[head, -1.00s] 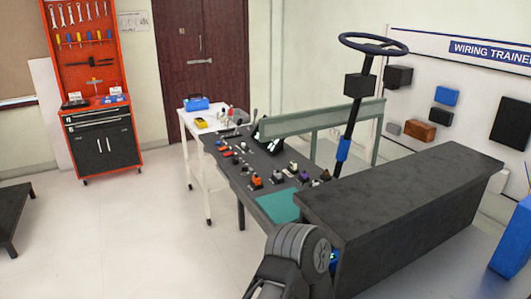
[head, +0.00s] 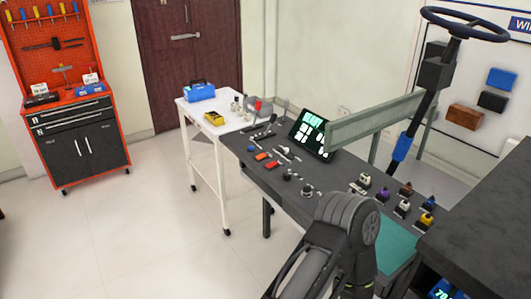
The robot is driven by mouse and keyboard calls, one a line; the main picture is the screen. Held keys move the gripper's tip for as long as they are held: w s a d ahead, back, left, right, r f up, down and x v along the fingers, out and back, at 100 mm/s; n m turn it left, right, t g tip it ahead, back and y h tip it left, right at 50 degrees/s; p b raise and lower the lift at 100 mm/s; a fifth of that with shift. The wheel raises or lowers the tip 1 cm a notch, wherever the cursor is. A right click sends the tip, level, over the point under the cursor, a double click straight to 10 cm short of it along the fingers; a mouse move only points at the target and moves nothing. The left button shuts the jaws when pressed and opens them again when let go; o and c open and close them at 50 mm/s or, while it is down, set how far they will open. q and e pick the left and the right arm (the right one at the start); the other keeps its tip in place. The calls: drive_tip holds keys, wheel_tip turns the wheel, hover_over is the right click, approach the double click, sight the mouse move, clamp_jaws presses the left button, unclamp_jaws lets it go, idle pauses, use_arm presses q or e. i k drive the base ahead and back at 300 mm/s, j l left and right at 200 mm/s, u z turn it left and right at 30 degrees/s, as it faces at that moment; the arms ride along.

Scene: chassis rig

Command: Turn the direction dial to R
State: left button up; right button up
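The dark control table (head: 240,150) stands in the middle of the head view with several small controls on it. A round dark-and-silver knob (head: 308,191) sits near its front edge, and a smaller black knob (head: 287,176) is to its left. No letters are readable at this size, so I cannot tell which control is the direction dial. One of my arms comes up from the bottom edge, and its grey rounded link covers part of the table's front. Neither gripper's fingers show.
A lit screen (head: 311,134) stands at the table's back, beside a grey-green rail (head: 380,115). A steering wheel (head: 463,24) on a column rises at right. A dark counter (head: 490,225) is at lower right. A white cart (head: 213,130) adjoins the table's far end. Floor at left is clear.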

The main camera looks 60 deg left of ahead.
sight(287, 176)
drive_tip(key=k+j, duration=0.1)
drive_tip(key=j, duration=0.9)
drive_tip(key=k+j, duration=0.15)
drive_tip(key=j, duration=0.35)
drive_tip(key=k+j, duration=0.1)
drive_tip(key=j, duration=0.4)
